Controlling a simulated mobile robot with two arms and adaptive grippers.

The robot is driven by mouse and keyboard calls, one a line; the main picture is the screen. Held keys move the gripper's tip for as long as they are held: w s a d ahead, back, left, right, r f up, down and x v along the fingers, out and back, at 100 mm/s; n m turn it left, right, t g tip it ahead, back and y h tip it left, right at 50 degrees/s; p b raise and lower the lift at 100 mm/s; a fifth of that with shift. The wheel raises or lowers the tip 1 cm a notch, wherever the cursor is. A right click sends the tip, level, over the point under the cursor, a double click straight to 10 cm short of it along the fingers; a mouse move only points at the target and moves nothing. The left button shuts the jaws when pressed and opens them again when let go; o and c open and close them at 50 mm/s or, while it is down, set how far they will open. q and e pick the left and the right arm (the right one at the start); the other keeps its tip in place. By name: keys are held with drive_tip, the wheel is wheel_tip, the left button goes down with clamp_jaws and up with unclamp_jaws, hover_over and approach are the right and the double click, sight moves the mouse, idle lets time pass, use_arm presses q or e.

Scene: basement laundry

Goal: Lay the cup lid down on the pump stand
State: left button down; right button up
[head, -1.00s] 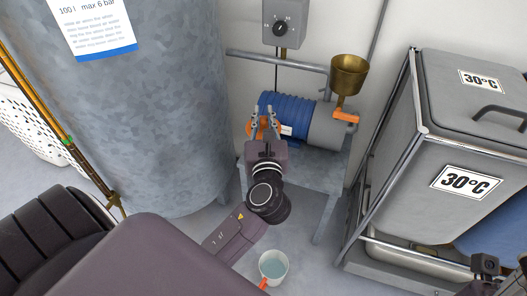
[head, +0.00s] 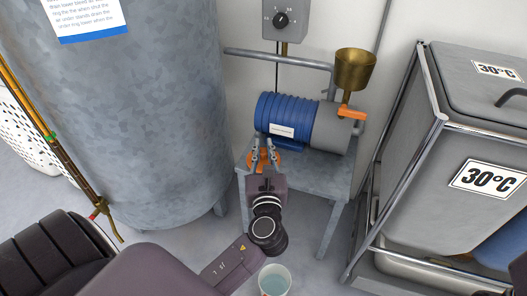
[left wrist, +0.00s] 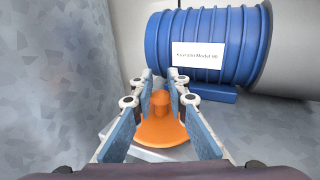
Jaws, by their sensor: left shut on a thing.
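My left gripper (head: 264,146) is shut on the orange cup lid (left wrist: 160,131), a flared disc with a raised knob between the fingers. In the head view the lid shows partly behind the fingertips, over the front left of the pump stand (head: 322,186). The stand is a grey metal table carrying the blue and grey pump (head: 285,122). In the left wrist view the lid is in front of the pump, with the stand's grey top just below it. I cannot tell whether the lid touches the top. My right gripper is not clearly in view.
A large grey tank (head: 130,110) stands close at the left. A brass funnel (head: 355,68) and orange valve handle (head: 352,113) rise at the pump's right. A pale cup (head: 275,280) is below my left arm. A grey 30°C bin (head: 430,190) stands at right.

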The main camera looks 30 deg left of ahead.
use_arm(q)
drive_tip(key=shift+f, duration=0.1)
drive_tip(key=c, duration=1.9)
unclamp_jaws()
